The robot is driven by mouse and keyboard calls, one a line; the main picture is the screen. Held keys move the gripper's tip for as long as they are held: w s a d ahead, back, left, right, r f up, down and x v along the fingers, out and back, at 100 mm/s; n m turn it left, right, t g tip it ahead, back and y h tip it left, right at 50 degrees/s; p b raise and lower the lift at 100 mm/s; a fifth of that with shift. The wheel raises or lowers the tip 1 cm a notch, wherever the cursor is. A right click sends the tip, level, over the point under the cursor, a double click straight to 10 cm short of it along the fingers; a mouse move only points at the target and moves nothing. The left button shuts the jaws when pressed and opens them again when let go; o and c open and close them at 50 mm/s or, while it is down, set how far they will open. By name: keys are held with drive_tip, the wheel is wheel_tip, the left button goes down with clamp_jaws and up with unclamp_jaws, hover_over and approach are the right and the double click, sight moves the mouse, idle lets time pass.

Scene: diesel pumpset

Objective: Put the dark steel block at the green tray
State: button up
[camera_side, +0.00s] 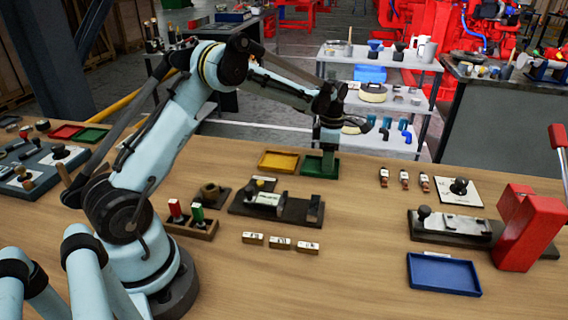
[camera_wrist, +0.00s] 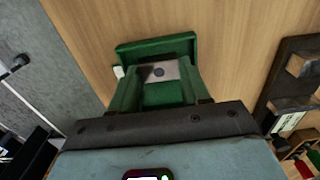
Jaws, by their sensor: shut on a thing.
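The green tray (camera_side: 313,168) lies on the far side of the wooden bench, beside the yellow tray. In the wrist view the tray's far rim (camera_wrist: 155,44) shows ahead of my gripper (camera_wrist: 158,80). The fingers are shut on a steel block (camera_wrist: 160,72), whose top looks greyish with a dark round spot. The block is hidden in the side view. I cannot tell whether it touches the tray floor.
The yellow tray (camera_side: 279,161) sits just left of the green one. A dark fixture (camera_side: 276,208) stands nearer on the bench, with several small labelled blocks before it. A red press (camera_side: 530,230) and a blue tray (camera_side: 443,273) are at the right.

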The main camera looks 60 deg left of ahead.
drive_tip(key=shift+f, duration=0.15)
drive_tip(key=o, duration=1.3)
drive_tip(key=shift+r, duration=3.5)
